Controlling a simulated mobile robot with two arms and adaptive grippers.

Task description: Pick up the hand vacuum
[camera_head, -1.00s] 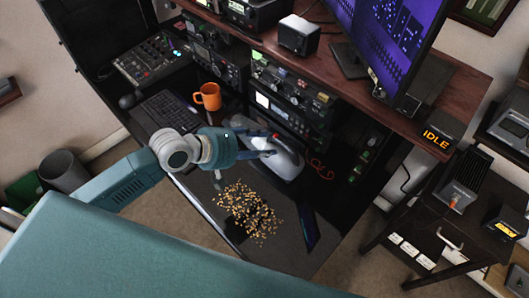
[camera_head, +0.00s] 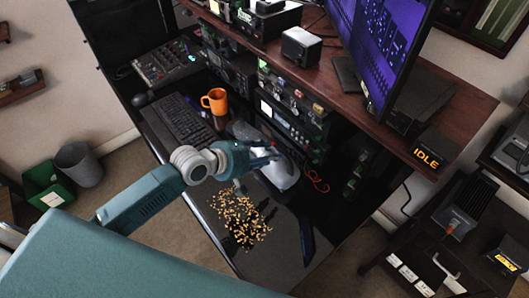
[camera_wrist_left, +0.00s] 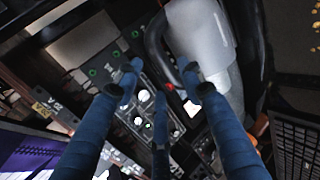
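The hand vacuum (camera_head: 281,174) has a pale grey body and lies on the dark desk, below the shelf with radio units. In the left wrist view its pale body (camera_wrist_left: 203,38), black handle and small red button show at the top. My left gripper (camera_head: 270,152) is at the vacuum's upper end in the head view and hides part of it. In the left wrist view its blue fingers (camera_wrist_left: 163,82) are spread apart, with the handle close to their tips. I cannot tell whether they touch it. My right gripper is not in view.
An orange mug (camera_head: 215,101) and a keyboard (camera_head: 178,119) are left of the vacuum. A pile of small golden pieces (camera_head: 240,219) lies on the desk in front. Radio units (camera_head: 294,120) stand close behind. A wooden shelf (camera_head: 345,95) overhangs the back.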

